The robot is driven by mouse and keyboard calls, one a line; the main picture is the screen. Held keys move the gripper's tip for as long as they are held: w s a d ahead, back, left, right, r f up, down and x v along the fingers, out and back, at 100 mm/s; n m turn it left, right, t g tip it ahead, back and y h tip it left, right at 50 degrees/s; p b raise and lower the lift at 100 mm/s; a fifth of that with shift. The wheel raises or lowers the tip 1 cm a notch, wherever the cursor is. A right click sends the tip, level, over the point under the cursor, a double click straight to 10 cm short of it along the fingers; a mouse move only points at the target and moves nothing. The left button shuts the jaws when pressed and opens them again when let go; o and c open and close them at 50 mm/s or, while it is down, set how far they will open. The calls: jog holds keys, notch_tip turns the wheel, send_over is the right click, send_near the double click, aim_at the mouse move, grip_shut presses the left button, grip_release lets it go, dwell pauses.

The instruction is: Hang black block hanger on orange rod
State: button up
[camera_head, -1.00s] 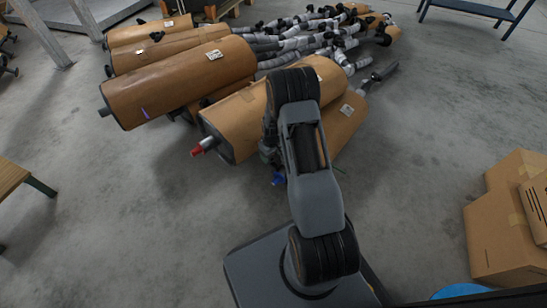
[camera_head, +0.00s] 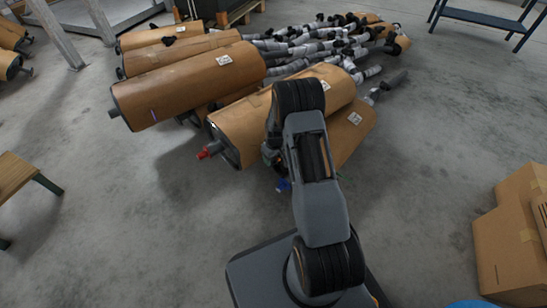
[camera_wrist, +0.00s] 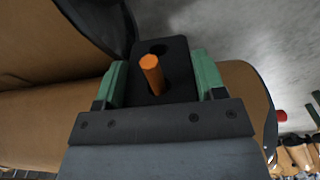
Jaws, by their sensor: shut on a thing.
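In the wrist view, the green-padded fingers of my gripper (camera_wrist: 154,82) are closed on both sides of a black block hanger (camera_wrist: 179,68). The block has a dark round hole near its far end. An orange rod (camera_wrist: 152,66) overlaps the block's near face, below that hole in the picture, with its tip toward the camera. It looks as if it sticks out through the block, but I cannot tell how deep it sits. In the head view my arm hides the gripper, block and rod.
Brown-wrapped mufflers (camera_head: 190,82) lie in a pile ahead, one with a red-capped pipe (camera_head: 209,151) beside my arm. Cardboard boxes (camera_head: 507,250) stand at right, a wooden bench (camera_head: 22,186) at left.

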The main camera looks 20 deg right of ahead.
jog(key=o, duration=1)
notch_tip(320, 180, up, 14)
jog(key=s+p, duration=0.1)
jog(key=p, duration=0.4)
jog(key=shift+d, duration=0.15)
jog(key=s+a+r+p, duration=0.25)
jog(key=r+p, duration=0.35)
jog(key=r, duration=0.5)
jog(key=s+a+r+m+t+p, duration=0.1)
jog(key=s+a+r+p, duration=0.15)
jog(key=r+p, duration=0.6)
jog(key=s+a+r+p, duration=0.1)
jog(key=s+r+p, duration=0.2)
jog(key=r, duration=1.1)
jog(key=s+a+r+m+t+p, duration=0.1)
jog(key=s+a+r+p, duration=0.1)
jog(key=s+r+p, duration=0.5)
jog(key=s+a+r+m+p, duration=0.1)
jog(key=s+a+r+p, duration=0.2)
jog(key=s+r+p, duration=0.4)
jog(key=shift+r+t+p, duration=0.4)
jog(key=shift+r+p, duration=0.1)
jog(key=shift+r, duration=3.25)
